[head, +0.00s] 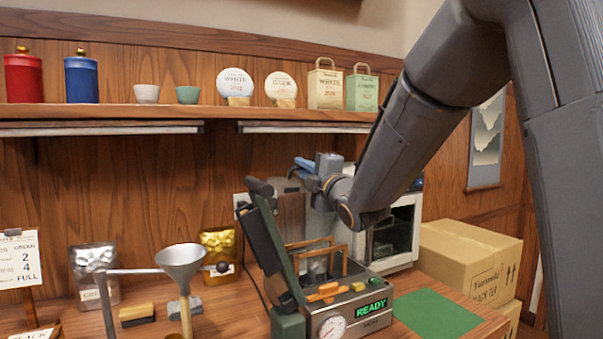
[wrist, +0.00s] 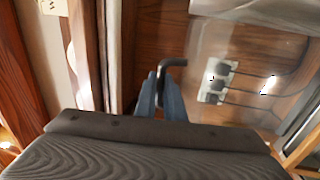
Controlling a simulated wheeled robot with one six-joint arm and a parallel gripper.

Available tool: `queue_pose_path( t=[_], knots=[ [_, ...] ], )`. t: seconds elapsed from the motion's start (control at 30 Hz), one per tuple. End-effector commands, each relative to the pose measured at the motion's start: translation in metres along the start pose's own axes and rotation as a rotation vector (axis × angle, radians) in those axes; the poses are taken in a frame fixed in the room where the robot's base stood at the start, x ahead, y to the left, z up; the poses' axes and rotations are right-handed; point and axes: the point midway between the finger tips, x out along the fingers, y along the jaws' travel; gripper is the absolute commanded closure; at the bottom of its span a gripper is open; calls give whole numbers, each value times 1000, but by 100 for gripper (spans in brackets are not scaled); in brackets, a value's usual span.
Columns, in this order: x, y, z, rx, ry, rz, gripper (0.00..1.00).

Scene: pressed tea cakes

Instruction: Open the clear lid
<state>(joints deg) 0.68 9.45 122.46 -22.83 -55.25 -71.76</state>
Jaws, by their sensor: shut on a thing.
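The clear lid (head: 290,212) shows as a see-through pane behind the green press (head: 376,325), partly hidden by the press's raised dark plate (head: 262,240). In the wrist view the pane (wrist: 240,45) fills the upper right, with sockets and cables seen through it. My gripper (head: 304,170) is at the pane's top edge. In the wrist view its blue fingers (wrist: 160,92) are closed on a black bent handle (wrist: 174,64). The pane looks steep in the head view; its exact angle and hinge are hidden.
A white oven-like box (head: 405,232) stands right of the press, with cardboard boxes (head: 465,262) beyond. A shelf (head: 200,113) with jars, cups and bags runs above. A funnel (head: 181,260) stands at left. The green mat (head: 437,313) is bare.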

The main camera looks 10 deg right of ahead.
Motion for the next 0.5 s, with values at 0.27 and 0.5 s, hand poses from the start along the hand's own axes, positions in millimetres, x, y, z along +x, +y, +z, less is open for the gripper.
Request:
queue_pose_path(
  t=[0.27,0.5],
  knots=[
    [0,0,1,1,-2,-2,83],
    [0,0,0,1,0,-1,83]
  ],
)
